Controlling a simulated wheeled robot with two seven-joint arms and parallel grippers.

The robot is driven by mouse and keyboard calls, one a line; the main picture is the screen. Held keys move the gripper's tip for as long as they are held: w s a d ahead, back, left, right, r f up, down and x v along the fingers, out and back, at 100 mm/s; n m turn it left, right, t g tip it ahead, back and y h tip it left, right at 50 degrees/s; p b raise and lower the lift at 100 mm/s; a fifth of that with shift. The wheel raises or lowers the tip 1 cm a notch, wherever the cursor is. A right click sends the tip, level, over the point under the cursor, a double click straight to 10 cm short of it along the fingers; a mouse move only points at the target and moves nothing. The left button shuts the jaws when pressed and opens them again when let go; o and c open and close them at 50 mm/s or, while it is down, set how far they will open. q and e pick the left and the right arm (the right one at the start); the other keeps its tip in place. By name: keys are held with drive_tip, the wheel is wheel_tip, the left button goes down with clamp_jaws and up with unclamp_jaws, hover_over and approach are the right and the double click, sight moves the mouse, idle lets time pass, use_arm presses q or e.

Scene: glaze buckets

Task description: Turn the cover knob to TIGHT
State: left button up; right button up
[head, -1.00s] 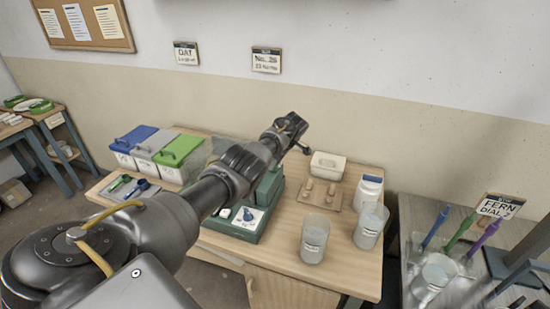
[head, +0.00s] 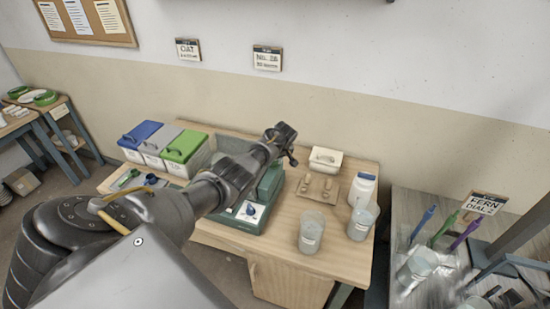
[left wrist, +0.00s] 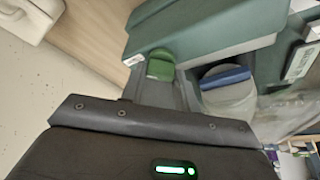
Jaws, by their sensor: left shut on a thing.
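The green machine (head: 268,184) stands on the wooden table, partly hidden behind my left arm. Its front plate has a blue dial (head: 250,209). My left gripper (head: 288,153) is at the machine's far right side in the head view. In the left wrist view, a green knob-like part (left wrist: 160,65), which looks like the cover knob, sits at the grey fingers' tips, and the gripper is shut on it. A blue bar (left wrist: 226,77) on a grey round part is just right of it. No TIGHT marking is readable. My right gripper is not identifiable in view.
Lidded bins with blue, grey and green lids (head: 184,146) stand at the left. Two clear beakers (head: 312,232), a white jar (head: 362,190) and a white box (head: 325,160) are on the right. A second table (head: 420,205) with coloured tools stands farther right.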

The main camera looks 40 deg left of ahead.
drive_tip(key=shift+r, duration=0.15)
idle(0.3)
use_arm(q)
drive_tip(key=o, duration=1)
drive_tip(key=shift+d, duration=0.1)
